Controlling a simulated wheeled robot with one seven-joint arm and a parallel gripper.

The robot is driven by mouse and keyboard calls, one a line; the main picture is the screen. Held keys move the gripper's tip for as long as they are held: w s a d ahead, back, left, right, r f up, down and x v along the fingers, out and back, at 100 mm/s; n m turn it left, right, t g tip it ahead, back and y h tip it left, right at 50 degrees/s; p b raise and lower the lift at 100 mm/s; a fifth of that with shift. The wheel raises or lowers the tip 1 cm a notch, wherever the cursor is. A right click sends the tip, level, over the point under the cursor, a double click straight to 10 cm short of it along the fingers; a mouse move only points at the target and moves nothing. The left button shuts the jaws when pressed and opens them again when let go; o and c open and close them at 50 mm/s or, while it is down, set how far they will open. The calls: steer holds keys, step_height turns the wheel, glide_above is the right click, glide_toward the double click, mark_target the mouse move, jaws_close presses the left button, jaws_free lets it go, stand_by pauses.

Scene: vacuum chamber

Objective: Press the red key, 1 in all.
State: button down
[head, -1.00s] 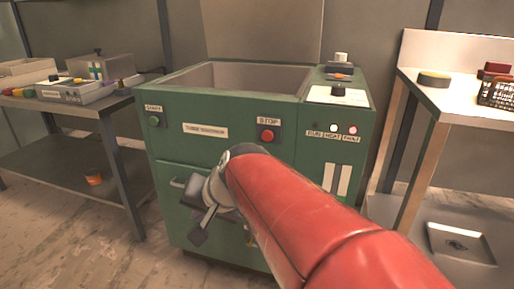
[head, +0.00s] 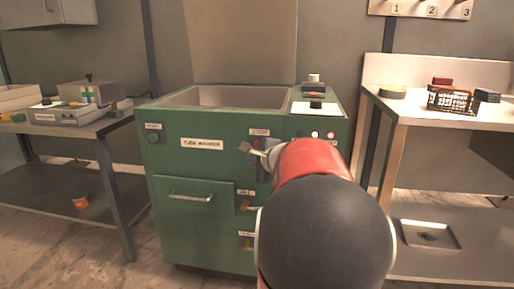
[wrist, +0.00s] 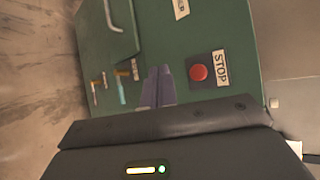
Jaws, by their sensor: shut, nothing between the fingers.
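The red key is a round red button (wrist: 198,72) on a dark square plate beside a STOP label (wrist: 221,68), on the front of the green tube washer (head: 200,165). In the head view the button is hidden behind my gripper and arm; only the STOP label shows above. My gripper (wrist: 158,72) is shut and empty. In the wrist view its fingertips appear beside the button, to its left, with a strip of green panel between them. Whether the tips touch the panel cannot be told. In the head view my gripper (head: 247,149) is at the washer's front, below the label.
A green button (head: 153,139) is at the washer's upper left. A drawer handle (head: 190,197) and small valve levers (wrist: 97,92) stick out below. A left bench (head: 60,132) and a right bench (head: 400,108) hold various items.

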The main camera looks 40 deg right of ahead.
mark_target(255, 148)
steer(key=shift+w, duration=0.1)
steer(key=w+d+p, duration=0.3)
steer(key=w+d, duration=0.2)
steer(key=d, duration=0.1)
steer(key=shift+w+d, duration=0.3)
stand_by(2.0)
steer(key=shift+w+d, duration=0.25)
steer(key=shift+d, duration=0.05)
steer(key=shift+w+d+p, duration=0.3)
steer(key=shift+d, duration=0.1)
stand_by(0.7)
steer(key=shift+s+a, duration=0.1)
steer(key=shift+s+a+b, duration=0.5)
steer(key=shift+a+b, duration=0.1)
stand_by(0.3)
